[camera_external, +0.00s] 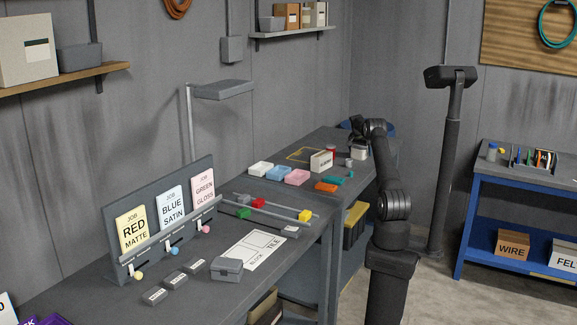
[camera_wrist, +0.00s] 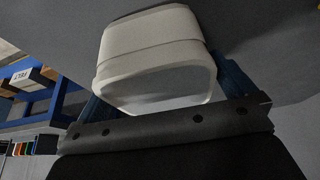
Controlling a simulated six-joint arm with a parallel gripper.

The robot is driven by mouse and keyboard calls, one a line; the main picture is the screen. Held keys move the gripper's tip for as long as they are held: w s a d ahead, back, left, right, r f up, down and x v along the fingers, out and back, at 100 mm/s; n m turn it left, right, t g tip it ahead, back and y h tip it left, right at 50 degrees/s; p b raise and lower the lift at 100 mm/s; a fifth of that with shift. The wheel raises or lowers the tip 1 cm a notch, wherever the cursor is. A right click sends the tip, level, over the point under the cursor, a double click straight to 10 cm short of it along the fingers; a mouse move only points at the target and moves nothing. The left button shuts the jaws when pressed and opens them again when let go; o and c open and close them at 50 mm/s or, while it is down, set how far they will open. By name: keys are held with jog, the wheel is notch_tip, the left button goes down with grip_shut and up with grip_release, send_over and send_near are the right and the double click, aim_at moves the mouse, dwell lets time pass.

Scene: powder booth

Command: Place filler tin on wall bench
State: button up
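The pale tin, which I take as the filler tin (camera_wrist: 155,50), fills the space between my gripper's fingers (camera_wrist: 165,95) in the wrist view. It is off-white, with a rounded rectangular end towards the camera. The fingers lie along both its sides and look closed on it. In the external view the tin (camera_external: 359,153) is at my gripper (camera_external: 357,146), over the far end of the grey bench (camera_external: 285,262) along the wall. I cannot tell whether its underside touches the bench top.
A white box (camera_external: 321,161), a red-topped jar (camera_external: 330,150) and several coloured blocks stand left of my gripper. Job cards (camera_external: 171,208) and a tile sheet (camera_external: 252,250) are on the nearer bench. A blue bench (camera_external: 520,176) stands at right, beyond a dark post (camera_external: 449,150).

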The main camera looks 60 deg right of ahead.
aim_at(361, 147)
jog(key=v, duration=1.7)
jog(key=shift+w+d+r, duration=0.2)
jog(key=shift+w+r, duration=0.05)
jog(key=shift+r, duration=0.1)
jog(key=shift+f, duration=0.1)
jog(key=a+f+h, duration=0.4)
jog(key=a, duration=0.1)
jog(key=x, duration=0.7)
jog(key=s+x, duration=0.1)
jog(key=x, duration=0.3)
jog(key=shift+d+r, duration=0.15)
jog(key=shift+d, duration=0.05)
jog(key=shift+x, duration=3)
jog(key=shift+w, duration=0.2)
jog(key=shift+c, duration=0.4)
